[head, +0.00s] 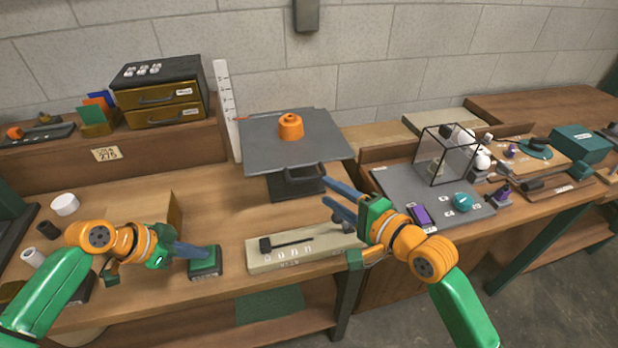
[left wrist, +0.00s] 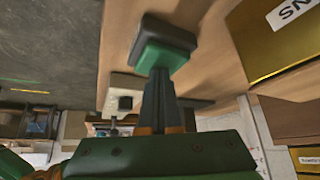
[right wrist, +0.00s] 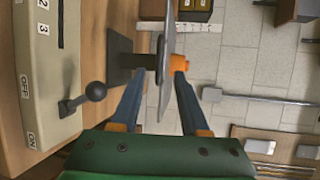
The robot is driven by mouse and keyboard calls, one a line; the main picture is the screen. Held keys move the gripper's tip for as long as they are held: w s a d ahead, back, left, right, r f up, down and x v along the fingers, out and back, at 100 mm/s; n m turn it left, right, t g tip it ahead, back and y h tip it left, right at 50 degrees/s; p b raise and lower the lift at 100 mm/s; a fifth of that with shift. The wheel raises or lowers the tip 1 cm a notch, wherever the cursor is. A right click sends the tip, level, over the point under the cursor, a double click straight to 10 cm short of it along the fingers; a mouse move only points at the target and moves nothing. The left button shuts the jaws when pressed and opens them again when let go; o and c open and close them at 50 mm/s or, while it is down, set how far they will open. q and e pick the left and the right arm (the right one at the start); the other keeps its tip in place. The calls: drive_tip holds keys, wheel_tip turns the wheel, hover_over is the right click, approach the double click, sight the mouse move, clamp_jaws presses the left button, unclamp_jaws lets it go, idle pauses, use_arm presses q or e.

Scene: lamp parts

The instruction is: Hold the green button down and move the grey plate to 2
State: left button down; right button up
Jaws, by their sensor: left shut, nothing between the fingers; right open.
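The green button (head: 205,262) is a dark green block on the bench at front left. My left gripper (head: 213,250) is shut and empty, its fingertips at the button's top. The left wrist view shows the fingers meeting the button (left wrist: 165,42); I cannot tell how far it is pressed. The grey plate (head: 265,150) lies level above a dark base, with an orange knob on top and a dark handle at its front. A white scale (head: 225,105) stands upright at its left; its marks are too small to read. My right gripper (head: 330,198) is open, in front of the handle. The plate (right wrist: 165,100) shows edge-on between its fingers.
A beige box (head: 305,248) with a black lever lies below my right gripper; the right wrist view shows 2, 3, OFF and ON on it. A drawer cabinet (head: 158,92) stands at back left. A clear case (head: 445,155) stands on a grey mat at right.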

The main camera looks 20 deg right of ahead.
sight(310, 179)
drive_tip(key=x, duration=0.8)
drive_tip(key=shift+f, duration=0.1)
drive_tip(key=shift+c, duration=0.2)
clamp_jaws()
idle(0.8)
